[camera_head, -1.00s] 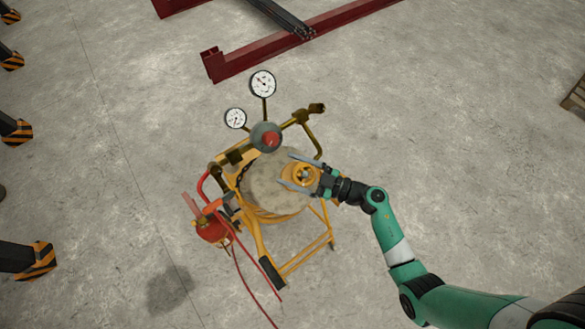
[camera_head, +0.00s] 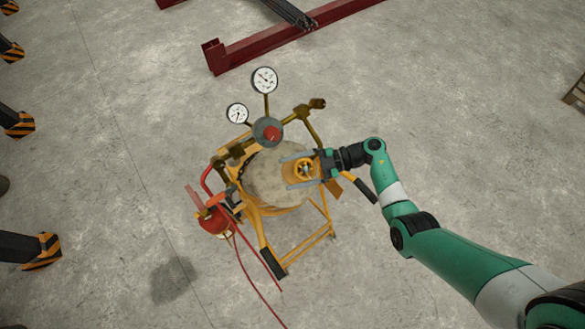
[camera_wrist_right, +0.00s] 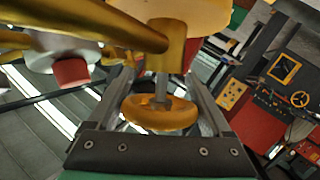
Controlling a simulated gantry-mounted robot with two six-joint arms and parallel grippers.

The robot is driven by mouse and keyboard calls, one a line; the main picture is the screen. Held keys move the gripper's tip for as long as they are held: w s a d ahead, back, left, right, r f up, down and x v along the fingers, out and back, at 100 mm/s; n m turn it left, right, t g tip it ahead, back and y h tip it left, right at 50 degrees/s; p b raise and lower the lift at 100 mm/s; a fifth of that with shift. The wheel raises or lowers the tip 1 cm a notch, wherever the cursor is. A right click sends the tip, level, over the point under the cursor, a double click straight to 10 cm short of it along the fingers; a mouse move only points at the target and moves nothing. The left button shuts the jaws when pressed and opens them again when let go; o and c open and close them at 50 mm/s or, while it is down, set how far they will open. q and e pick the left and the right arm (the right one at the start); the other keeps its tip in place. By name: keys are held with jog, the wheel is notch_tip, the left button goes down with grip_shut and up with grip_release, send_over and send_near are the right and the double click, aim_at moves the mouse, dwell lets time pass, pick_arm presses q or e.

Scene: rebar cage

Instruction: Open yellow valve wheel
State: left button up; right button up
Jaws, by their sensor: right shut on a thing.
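The yellow valve wheel (camera_head: 304,168) sits at the right side of the grey round top of a yellow gas cylinder cart (camera_head: 317,235). My right gripper (camera_head: 295,170) reaches in from the right, with one finger on each side of the wheel, and is shut on it. In the right wrist view the wheel (camera_wrist_right: 160,115) is between the two fingers (camera_wrist_right: 160,105), on a short stem below a brass pipe. The exact contact points are partly hidden. My left gripper is not in view.
Two white gauges (camera_head: 264,80) and a grey regulator with a red knob (camera_head: 271,132) stand behind the wheel. A red bottle with hoses (camera_head: 214,222) is at left. A red steel beam (camera_head: 290,38) lies at the back.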

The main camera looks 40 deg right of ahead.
jog(key=shift+s+a+n+g, duration=0.1)
jog(key=shift+s+n+g, duration=0.05)
jog(key=shift+n+g, duration=0.7)
jog(key=o, duration=1.2)
jog(key=shift+f, duration=0.1)
jog(key=shift+c, duration=0.2)
jog(key=b+v, duration=0.2)
jog(key=v, duration=0.9)
jog(key=shift+d, duration=0.35)
